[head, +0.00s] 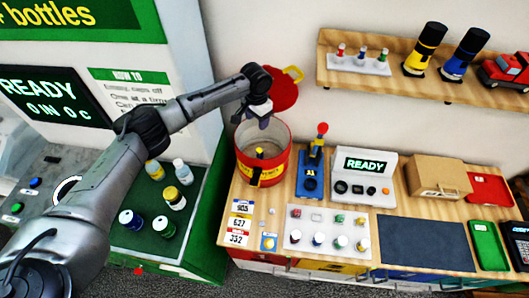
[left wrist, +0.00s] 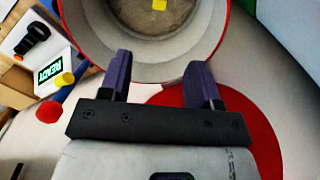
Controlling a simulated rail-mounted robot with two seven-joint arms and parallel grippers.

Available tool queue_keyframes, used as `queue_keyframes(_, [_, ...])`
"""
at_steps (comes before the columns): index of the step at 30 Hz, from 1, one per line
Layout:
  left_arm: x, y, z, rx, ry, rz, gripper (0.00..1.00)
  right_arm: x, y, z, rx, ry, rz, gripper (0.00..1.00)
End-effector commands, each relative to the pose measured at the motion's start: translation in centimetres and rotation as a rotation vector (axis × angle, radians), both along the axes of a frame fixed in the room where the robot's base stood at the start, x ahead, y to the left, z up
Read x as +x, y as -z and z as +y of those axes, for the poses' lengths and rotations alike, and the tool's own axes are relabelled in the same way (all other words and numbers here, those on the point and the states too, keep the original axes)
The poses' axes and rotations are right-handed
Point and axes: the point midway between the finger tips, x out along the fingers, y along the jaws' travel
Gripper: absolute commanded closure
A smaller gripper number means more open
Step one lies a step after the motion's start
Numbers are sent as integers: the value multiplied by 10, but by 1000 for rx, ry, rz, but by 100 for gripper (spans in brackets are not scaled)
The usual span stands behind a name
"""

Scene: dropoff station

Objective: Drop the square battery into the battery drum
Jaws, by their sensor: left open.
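The battery drum (head: 279,168) is a red open-topped bucket with a pale inside and a yellow label, at the left end of the wooden counter. Its round opening also shows in the left wrist view (left wrist: 90,52). A small yellow-topped block (head: 259,153), apparently the square battery, is inside the drum; in the left wrist view its yellow face (left wrist: 159,5) shows on the drum's floor, cut by the frame edge. My left gripper (head: 262,120) is over the drum's back rim, its purple fingers (left wrist: 158,72) apart with nothing between them. My right gripper is not in view.
The red lid (head: 284,92) with a yellow handle stands behind the drum. A blue device (head: 311,175) with a red-topped lever stands right of it, beside a READY display unit (head: 364,176). A tray (head: 327,231) of small batteries lies in front. Bottles and cans stand on the green surface (head: 131,184) left.

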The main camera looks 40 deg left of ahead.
Motion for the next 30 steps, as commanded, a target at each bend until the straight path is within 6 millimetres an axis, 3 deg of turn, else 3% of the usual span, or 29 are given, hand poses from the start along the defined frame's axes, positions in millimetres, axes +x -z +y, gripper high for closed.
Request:
queue_keyframes(5, [0,0,0,0,0,0,43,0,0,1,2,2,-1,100])
queue_keyframes(10, [1,-13,0,0,0,-2,43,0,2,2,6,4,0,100])
queue_keyframes(24, [1,-101,0,0,0,-3,43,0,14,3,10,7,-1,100])
queue_keyframes(30, [1,-126,0,0,0,-2,43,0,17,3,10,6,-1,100])
